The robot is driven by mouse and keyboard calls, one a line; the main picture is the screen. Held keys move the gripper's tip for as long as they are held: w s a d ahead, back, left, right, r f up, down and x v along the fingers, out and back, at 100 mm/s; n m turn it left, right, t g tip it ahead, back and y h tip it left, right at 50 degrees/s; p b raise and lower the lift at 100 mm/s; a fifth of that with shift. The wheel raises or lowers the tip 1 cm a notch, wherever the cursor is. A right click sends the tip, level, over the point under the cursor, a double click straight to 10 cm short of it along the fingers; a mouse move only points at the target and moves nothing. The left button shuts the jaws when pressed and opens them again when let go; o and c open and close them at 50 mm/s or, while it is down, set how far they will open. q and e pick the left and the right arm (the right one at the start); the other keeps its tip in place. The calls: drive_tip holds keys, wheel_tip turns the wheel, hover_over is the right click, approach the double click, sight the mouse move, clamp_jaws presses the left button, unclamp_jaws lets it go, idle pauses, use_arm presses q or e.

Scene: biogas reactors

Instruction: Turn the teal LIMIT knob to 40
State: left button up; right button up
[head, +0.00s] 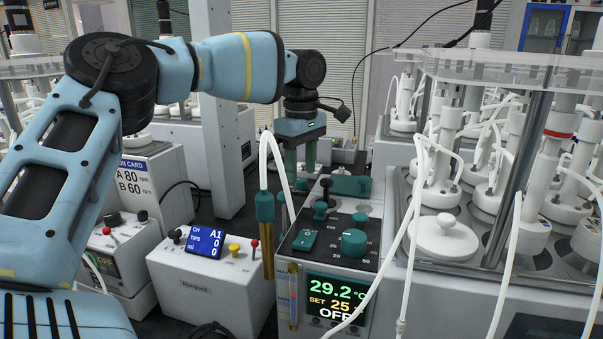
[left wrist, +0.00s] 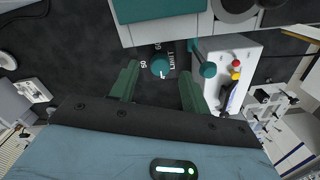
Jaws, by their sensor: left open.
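The teal LIMIT knob (left wrist: 160,67) shows in the left wrist view on a dark panel. The word LIMIT stands to its right, with 50 and 60 printed nearby. A pale mark shows on its lower edge in that picture; its exact reading is too small to tell. My left gripper (head: 301,168) points down behind the controller in the head view, with its green fingers apart and empty. In the left wrist view the knob appears between the fingertips; I cannot tell the height gap. I cannot make out the LIMIT knob clearly in the head view. My right gripper is not in view.
The controller's display (head: 336,300) reads 29.2 °C, SET 25, OFF. Another teal knob (head: 354,242) and a teal switch (head: 305,240) sit on its top. A teal-capped probe (head: 265,207) hangs beside the white box (head: 205,285). Reactor bottles crowd the right.

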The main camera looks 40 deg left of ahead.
sight(302, 180)
use_arm(q)
wheel_tip(302, 180, up, 6)
drive_tip(key=shift+f, duration=0.1)
idle(0.8)
